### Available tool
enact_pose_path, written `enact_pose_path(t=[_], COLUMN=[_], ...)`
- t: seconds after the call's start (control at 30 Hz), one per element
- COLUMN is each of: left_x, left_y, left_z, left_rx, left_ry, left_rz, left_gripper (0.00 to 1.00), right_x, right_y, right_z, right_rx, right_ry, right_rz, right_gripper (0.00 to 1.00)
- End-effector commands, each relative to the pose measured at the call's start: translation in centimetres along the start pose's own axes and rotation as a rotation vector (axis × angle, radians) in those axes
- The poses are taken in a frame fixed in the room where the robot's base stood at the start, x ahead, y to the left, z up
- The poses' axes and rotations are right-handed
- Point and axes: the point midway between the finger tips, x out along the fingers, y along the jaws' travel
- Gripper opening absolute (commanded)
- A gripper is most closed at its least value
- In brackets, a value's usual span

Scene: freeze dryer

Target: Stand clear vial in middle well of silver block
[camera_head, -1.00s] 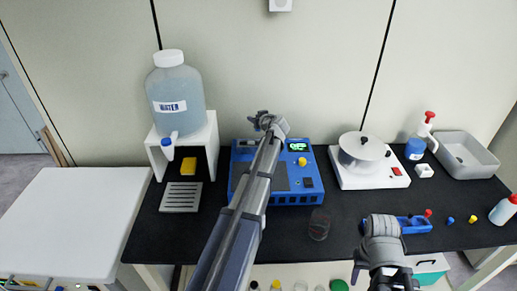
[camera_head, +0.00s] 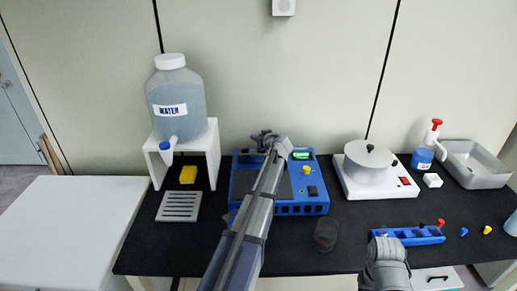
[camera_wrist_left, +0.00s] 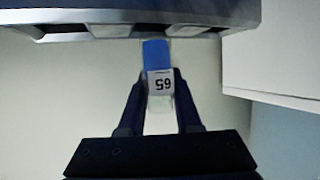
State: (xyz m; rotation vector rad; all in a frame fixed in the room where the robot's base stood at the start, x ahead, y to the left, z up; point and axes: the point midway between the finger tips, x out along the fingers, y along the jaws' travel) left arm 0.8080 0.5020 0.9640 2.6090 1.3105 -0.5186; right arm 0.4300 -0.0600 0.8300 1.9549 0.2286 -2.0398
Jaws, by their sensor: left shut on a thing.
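My left gripper (camera_head: 264,137) is over the back of the blue bench device (camera_head: 282,208). In the left wrist view, the gripper (camera_wrist_left: 157,85) is shut on a small vial (camera_wrist_left: 160,104) with a blue upper end and a white label reading 65, upside down in that view. Its lower part looks pale and clear. In the head view the vial is too small to make out. I cannot make out a silver block or its wells; my left arm hides part of the device top. Only a grey link of my right arm shows at the bottom edge.
A water jug (camera_head: 176,100) stands on a white stand at left. A dark clear beaker (camera_head: 326,234) stands before the device. A blue rack (camera_head: 408,236), a white hotplate (camera_head: 380,183) with a lidded pan and a grey basin (camera_head: 474,165) are at right. The black bench is clear front left.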

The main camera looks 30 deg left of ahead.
Motion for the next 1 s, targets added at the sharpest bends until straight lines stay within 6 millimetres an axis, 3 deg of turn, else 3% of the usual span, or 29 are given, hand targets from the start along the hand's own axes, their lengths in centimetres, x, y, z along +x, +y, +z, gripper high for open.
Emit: enact_pose_path(t=[0.3,0.77,0.8,0.9,1.0], left_x=[1.4,1.6,1.6,1.5,1.5], left_y=[0.0,0.0,0.0,0.0,-0.1], left_z=[3.4,3.8,3.8,3.7,3.7], left_rx=[0.0,0.0,0.0,-0.001,-0.002], left_ry=[0.0,0.0,0.0,-0.001,-0.002], left_rz=[0.0,0.0,0.0,-0.001,-0.002], left_gripper=[0.0,0.0,0.34,0.45,0.45], right_x=[3.6,4.0,4.0,3.9,3.9], right_y=[-0.3,-0.4,-0.4,-0.4,-0.4], right_z=[-0.2,-0.2,-0.2,-0.2,-0.2], right_rx=[0.0,0.0,0.0,0.0,0.0], right_ry=[0.0,0.0,0.0,0.0,0.0], right_rz=[0.0,0.0,0.0,0.0,0.0], right_gripper=[0.5,0.5,0.5,0.5,0.5])
